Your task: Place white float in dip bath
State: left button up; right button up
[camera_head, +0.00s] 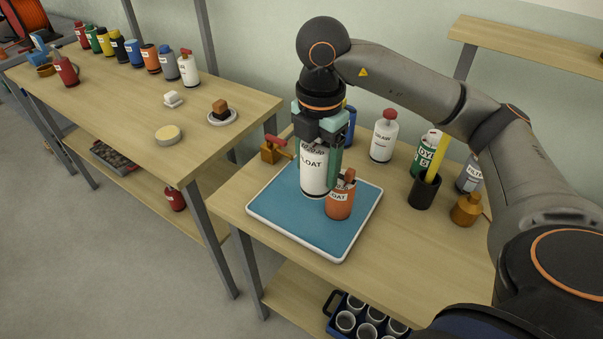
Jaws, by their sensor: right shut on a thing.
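The white float (313,178), a white can lettered FLOAT, is held upright in my right gripper (319,150). The gripper's green fingers are shut around its upper part and hide its top. The float is over the back middle of the dip bath, which looks like a shallow blue tray with a white rim (290,233). I cannot tell whether its base touches the blue surface. An orange can (340,202), also lettered, stands on the tray just right of and in front of the float. My left gripper is not in view.
Behind the tray stand a brass-coloured piece with a red handle (272,150), a blue can (349,128) and a white red-capped bottle (384,137). A black cup (423,190) is to the right. The tray's front left is clear. Another table (110,100) stands left.

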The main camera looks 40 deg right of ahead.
jog(key=w+f, duration=0.2)
jog(key=w, duration=0.1)
jog(key=w+d+f, duration=0.1)
jog(key=w+f, duration=0.4)
jog(key=w, duration=0.1)
jog(key=shift+d+f, duration=0.25)
jog(key=shift+f, duration=0.05)
jog(key=shift+w+f+p, duration=0.15)
jog(key=shift+f+p, duration=0.1)
jog(key=shift+f, duration=0.6)
jog(key=shift+w+f+p, duration=0.1)
jog(key=shift+f+p, duration=0.1)
jog(key=shift+f, duration=0.65)
jog(key=shift+f, duration=0.1)
jog(key=o, duration=1.5)
notch_tip(320, 180, up, 12)
jog(key=shift+r, duration=0.15)
